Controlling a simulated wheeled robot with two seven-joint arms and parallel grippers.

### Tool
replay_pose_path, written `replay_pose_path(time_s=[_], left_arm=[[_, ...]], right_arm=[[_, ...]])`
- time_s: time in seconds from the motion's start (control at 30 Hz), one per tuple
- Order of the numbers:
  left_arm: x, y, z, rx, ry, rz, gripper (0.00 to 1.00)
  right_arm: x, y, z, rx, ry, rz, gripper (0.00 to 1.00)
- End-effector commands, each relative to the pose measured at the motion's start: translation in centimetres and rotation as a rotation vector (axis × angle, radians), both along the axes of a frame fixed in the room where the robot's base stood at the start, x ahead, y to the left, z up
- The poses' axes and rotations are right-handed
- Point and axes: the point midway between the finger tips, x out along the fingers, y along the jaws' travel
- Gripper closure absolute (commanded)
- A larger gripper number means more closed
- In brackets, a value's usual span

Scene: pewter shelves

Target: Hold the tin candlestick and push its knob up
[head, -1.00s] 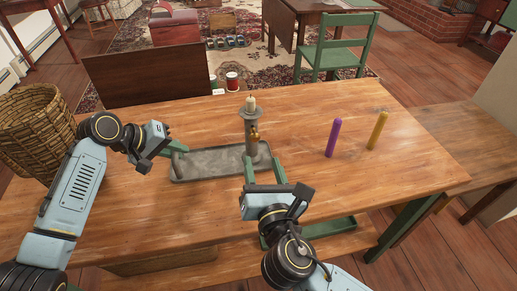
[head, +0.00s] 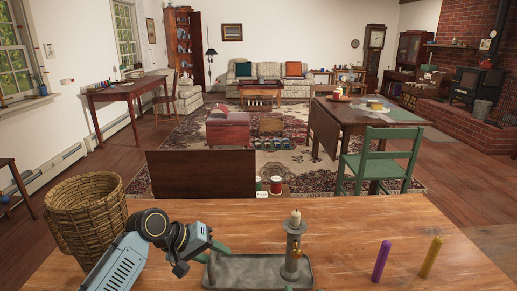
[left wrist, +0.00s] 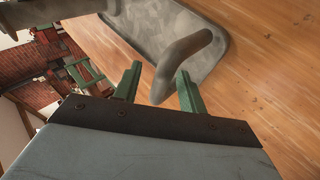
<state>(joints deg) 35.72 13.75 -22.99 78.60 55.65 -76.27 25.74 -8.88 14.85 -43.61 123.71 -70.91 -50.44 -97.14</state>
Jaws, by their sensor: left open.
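The tin candlestick (head: 293,250) stands upright at the right end of a grey tray (head: 225,275), with a short pale candle on top. Its small brass knob (head: 297,253) shows on the side of the stem. My left gripper (head: 217,250) is open above the tray's left end, apart from the candlestick. In the left wrist view its green fingers (left wrist: 158,88) are spread on either side of a bent grey bar (left wrist: 182,64). The bar looks like a handle by the tray, and the fingers do not visibly grip it. My right gripper is not in view.
A wicker basket (head: 88,215) stands at the left. A purple stick (head: 381,261) and a yellow stick (head: 431,257) stand at the right. A dark board (head: 200,174) rises behind the table's far edge. The wooden tabletop (head: 345,225) between candlestick and sticks is clear.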

Motion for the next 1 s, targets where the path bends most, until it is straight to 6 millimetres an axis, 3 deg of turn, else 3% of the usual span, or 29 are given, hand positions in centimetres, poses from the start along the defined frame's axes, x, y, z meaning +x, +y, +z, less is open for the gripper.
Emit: replay_pose_path(time_s=[0.23,0.7,1.0], left_arm=[[-0.4,1.1,1.2,0.001,-0.003,0.001,0.59],[-2.9,6.7,7.8,0.001,-0.002,0.001,0.59],[-3.4,7.5,8.8,0.000,0.000,0.000,0.59]], right_arm=[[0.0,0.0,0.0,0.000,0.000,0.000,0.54],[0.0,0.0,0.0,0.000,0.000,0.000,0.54],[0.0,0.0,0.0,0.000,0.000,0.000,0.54]])
